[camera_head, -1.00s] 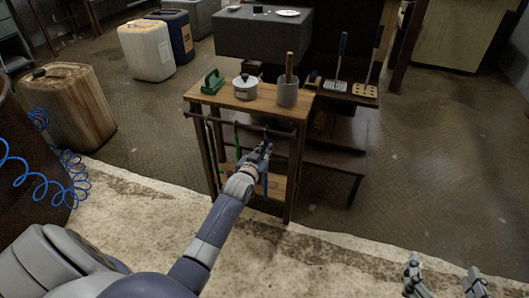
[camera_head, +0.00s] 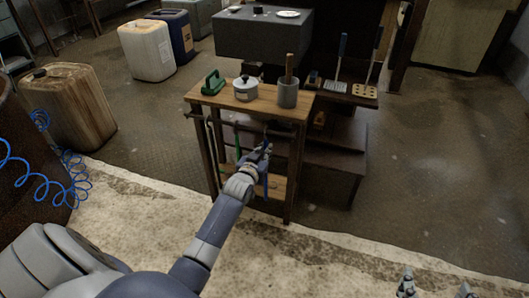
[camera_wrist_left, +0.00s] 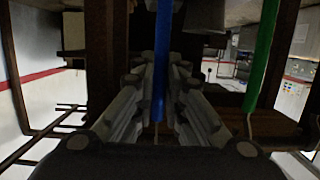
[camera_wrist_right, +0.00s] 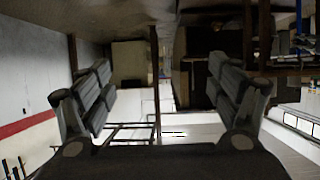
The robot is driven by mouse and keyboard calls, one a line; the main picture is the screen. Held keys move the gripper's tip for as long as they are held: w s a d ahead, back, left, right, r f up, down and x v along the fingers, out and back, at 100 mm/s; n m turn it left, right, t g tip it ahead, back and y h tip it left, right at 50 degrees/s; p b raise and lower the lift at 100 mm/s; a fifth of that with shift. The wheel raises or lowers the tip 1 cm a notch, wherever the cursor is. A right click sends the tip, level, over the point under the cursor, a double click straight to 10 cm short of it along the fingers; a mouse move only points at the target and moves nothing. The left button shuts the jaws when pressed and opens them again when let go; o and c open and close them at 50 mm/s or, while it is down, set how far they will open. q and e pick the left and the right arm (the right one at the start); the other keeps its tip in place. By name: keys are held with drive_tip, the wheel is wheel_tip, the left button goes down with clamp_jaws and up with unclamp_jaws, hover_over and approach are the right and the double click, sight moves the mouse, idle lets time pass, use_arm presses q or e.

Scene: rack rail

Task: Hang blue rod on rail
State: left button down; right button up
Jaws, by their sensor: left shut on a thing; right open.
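The blue rod (camera_head: 266,185) hangs down from my left gripper (camera_head: 264,155) in front of the small wooden-topped table. In the left wrist view the blue rod (camera_wrist_left: 162,50) runs between the two fingers of my left gripper (camera_wrist_left: 160,95), which are shut on it. The rail (camera_head: 220,122) is a dark bar along the table's front, below the top. The gripper is at the rail's right part and hides where the rod's upper end meets it, so contact cannot be told. My right gripper (camera_head: 435,287) is open and empty at the bottom right; it also shows in the right wrist view (camera_wrist_right: 163,95).
A green rod (camera_head: 238,148) hangs at the rail left of my gripper; it also shows in the left wrist view (camera_wrist_left: 262,55). Floor on the right is clear.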

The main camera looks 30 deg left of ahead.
use_arm(q)
drive_tip(key=shift+s+d+r+p, duration=0.1)
drive_tip(key=shift+s+r+p, duration=0.5)
drive_tip(key=shift+p, duration=0.45)
use_arm(e)
drive_tip(key=s+d+f+g+h, duration=0.1)
drive_tip(key=s+d+f+g, duration=0.2)
drive_tip(key=s+f+g, duration=0.2)
drive_tip(key=shift+s+d+f+g+h, duration=0.15)
drive_tip(key=shift+s+f+g+h, duration=0.25)
drive_tip(key=shift+s+f, duration=0.9)
use_arm(q)
drive_tip(key=shift+w, duration=0.1)
use_arm(e)
drive_tip(key=shift+s+r, duration=0.15)
drive_tip(key=shift+r, duration=0.05)
use_arm(q)
drive_tip(key=shift+r, duration=0.1)
use_arm(e)
drive_tip(key=shift+s, duration=0.15)
